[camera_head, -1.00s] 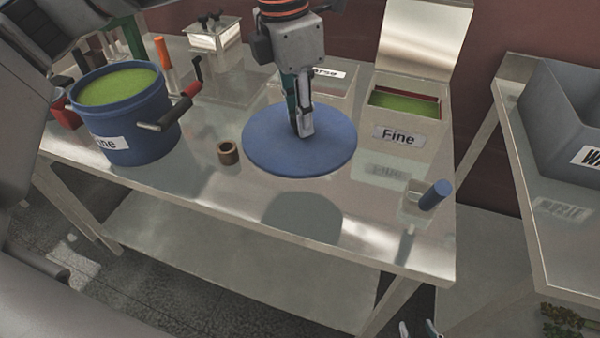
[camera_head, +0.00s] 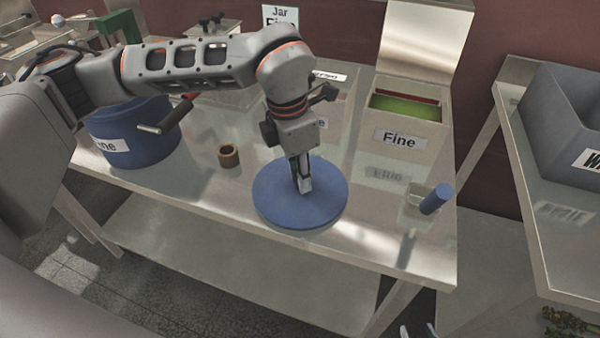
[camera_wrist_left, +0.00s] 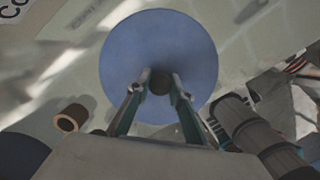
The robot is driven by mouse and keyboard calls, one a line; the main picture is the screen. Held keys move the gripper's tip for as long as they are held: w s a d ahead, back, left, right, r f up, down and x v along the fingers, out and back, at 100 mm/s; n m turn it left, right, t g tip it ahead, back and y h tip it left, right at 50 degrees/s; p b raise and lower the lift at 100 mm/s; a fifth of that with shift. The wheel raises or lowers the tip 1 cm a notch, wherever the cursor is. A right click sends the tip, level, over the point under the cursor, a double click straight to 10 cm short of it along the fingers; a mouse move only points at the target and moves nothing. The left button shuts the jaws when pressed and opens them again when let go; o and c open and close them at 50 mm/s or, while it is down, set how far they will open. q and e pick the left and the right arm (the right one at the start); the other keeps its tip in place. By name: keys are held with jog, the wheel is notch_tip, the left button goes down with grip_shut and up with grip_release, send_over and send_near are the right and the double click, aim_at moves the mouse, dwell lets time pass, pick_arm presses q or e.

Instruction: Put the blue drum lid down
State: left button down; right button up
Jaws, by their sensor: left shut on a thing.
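The blue drum lid (camera_head: 275,205) is a flat round disc, level, low over the front middle of the steel table (camera_head: 225,195). It looks on or very near the tabletop; any small gap is hidden. My left gripper (camera_head: 304,187) points down at its centre, shut on the lid's dark knob. In the left wrist view, the fingers (camera_wrist_left: 161,82) stand on either side of that knob, over the lid (camera_wrist_left: 160,45). The blue drum (camera_head: 135,150) stands at the table's left, its top hidden by my arm. My right gripper (camera_head: 418,331) barely shows at the bottom edge, tips apart.
A small brown ring (camera_head: 229,155) stands left of the lid. The "Fine" container (camera_head: 405,150) with green powder is behind right. A blue cylinder (camera_head: 436,198) is near the right edge. A grey bin (camera_head: 565,125) sits on the right table. Table in front of the lid is clear.

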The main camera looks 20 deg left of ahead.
aim_at(293, 189)
pick_arm(q)
jog(key=c, duration=1.8)
grip_release()
jog(key=shift+f, duration=0.1)
jog(key=r, duration=0.8)
jog(key=s+a+r, duration=0.1)
jog(key=r, duration=0.3)
jog(key=shift+r, duration=0.15)
